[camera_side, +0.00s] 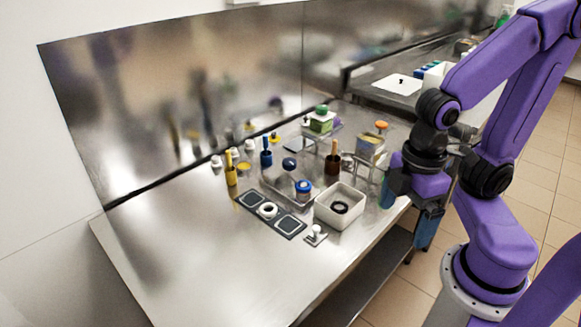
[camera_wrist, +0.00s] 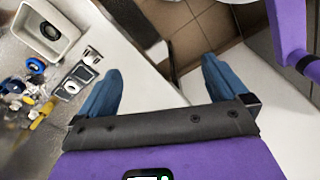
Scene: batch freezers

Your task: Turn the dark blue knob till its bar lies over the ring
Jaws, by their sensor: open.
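A dark blue rounded knob (camera_side: 289,163) stands over the metal tray in the middle of the table in the side view; I cannot make out its bar. A brighter blue round top (camera_side: 304,186) sits just in front of it. A white ring (camera_side: 268,210) lies on the dark panel (camera_side: 251,199) to the left. A black ring (camera_side: 340,207) lies inside the white bin. I cannot tell which ring belongs to the knob. My gripper (camera_side: 407,222) is open and empty at the table's right edge, well apart from the knob. Its spread blue fingers show in the wrist view (camera_wrist: 162,70).
The white bin (camera_side: 325,213) stands between the knob and my gripper. A small white fitting (camera_side: 315,235) sits before it. Yellow (camera_side: 231,175), blue (camera_side: 266,158) and brown (camera_side: 332,166) cups with handles stand around. The table's front left is clear.

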